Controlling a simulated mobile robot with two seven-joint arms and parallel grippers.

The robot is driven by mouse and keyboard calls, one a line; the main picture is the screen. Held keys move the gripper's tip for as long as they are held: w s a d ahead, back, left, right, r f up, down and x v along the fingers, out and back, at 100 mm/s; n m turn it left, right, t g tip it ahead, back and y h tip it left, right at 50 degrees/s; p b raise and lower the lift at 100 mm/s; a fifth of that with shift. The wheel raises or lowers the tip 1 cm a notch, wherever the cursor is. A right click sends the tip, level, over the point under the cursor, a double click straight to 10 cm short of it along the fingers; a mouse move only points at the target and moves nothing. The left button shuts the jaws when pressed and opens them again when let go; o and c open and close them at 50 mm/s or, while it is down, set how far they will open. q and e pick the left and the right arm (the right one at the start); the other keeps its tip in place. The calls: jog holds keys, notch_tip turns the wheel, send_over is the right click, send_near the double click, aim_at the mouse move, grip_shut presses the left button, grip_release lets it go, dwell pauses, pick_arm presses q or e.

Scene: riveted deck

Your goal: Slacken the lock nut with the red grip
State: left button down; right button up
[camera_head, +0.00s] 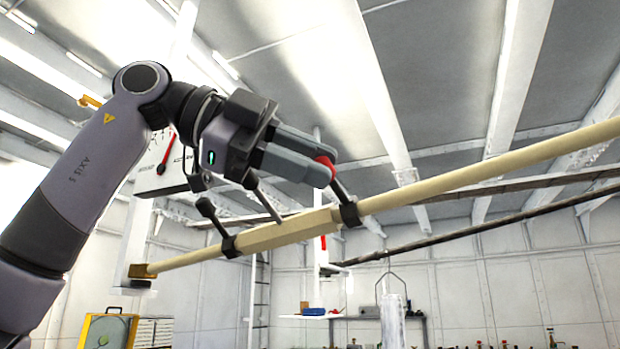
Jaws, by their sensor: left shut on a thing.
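A cream rod with a thicker faceted middle body (285,231) slopes up to the right across the view. A dark collar, the lock nut (350,214), sits at the right end of this body, with a short dark handle rising up and left to a red grip (326,161). My left gripper (318,170) is shut on the red grip; its fingers hide part of it. A second dark collar (229,246) sits at the body's left end, with a handle ending in a dark knob (205,206). My right gripper is not in view.
The rod's lower left end meets a brass-coloured fitting (142,270) by a white post. A white gauge box (160,178) with a red needle is behind my left arm. A dark rod (470,235) runs behind at right. A shelf (310,316) and yellow case (108,331) stand farther back.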

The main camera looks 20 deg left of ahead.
pick_arm(q)
notch_tip(320, 180, down, 8)
jog(key=d+m+t+h+b, duration=0.1)
jog(key=m+t+h+b, duration=0.3)
jog(key=b, duration=1.2)
jog(key=shift+s+r+m+t, duration=0.25)
jog(key=shift+m+t, duration=0.25)
jog(key=shift+t, duration=0.6)
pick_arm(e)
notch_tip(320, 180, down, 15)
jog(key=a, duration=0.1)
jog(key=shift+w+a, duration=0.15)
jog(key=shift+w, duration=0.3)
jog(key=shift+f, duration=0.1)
pick_arm(q)
jog(key=c, duration=1)
grip_release()
jog(key=shift+a, duration=0.1)
jog(key=shift+b+v, duration=0.9)
jog(key=shift+v, duration=2.6)
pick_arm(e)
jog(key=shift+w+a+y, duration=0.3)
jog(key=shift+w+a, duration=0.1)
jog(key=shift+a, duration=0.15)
